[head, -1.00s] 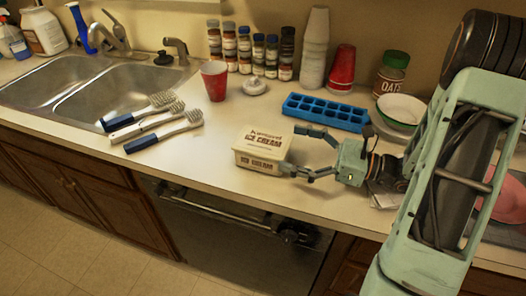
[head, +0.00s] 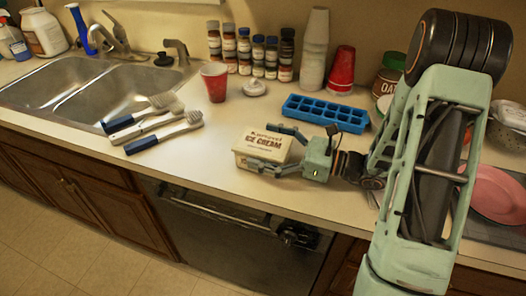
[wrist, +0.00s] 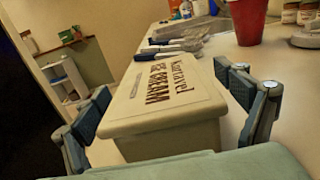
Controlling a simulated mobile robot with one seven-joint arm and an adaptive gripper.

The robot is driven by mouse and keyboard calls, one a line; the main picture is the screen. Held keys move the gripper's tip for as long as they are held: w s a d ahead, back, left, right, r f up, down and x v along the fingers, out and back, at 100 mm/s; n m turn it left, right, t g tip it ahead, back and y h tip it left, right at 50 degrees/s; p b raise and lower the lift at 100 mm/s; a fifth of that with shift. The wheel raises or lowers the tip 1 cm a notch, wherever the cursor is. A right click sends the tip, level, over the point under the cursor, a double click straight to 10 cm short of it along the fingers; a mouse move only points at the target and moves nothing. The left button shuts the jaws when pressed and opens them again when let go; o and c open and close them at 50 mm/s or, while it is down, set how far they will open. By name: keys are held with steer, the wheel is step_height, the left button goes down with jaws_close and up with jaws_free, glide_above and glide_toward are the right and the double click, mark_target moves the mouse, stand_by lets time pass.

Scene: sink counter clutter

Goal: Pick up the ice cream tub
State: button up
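The ice cream tub (head: 261,146) is a cream-coloured box with brown lettering on its lid. It stands upright on the counter near the front edge. My gripper (head: 272,147) is open around its right end, with one finger on the far side and one on the near side. In the wrist view the tub (wrist: 165,100) lies between the two fingers of my gripper (wrist: 168,112). A gap shows beside the right finger; whether the left finger touches the tub is unclear.
A blue ice tray (head: 326,112) lies behind my gripper. A red cup (head: 214,84) and several brushes (head: 164,131) stand or lie to the left, by the steel sink (head: 60,112). Spice jars (head: 244,52) line the wall.

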steer(key=c, duration=1.7)
steer(key=shift+o, duration=0.2)
steer(key=shift+r, duration=0.1)
steer(key=shift+r, duration=0.85)
steer(key=s+r, duration=0.1)
steer(key=r, duration=0.1)
steer(key=s+r, duration=0.2)
steer(key=r, duration=0.1)
steer(key=s+r+p, duration=0.1)
steer(key=s+r, duration=0.1)
steer(key=shift+d+r, duration=0.25)
steer(key=shift+r, duration=0.05)
steer(key=s+r+b, duration=0.3)
steer(key=s, duration=0.6)
steer(key=shift+d+r+b, duration=0.25)
steer(key=shift+d+b, duration=0.1)
steer(key=shift+b, duration=0.05)
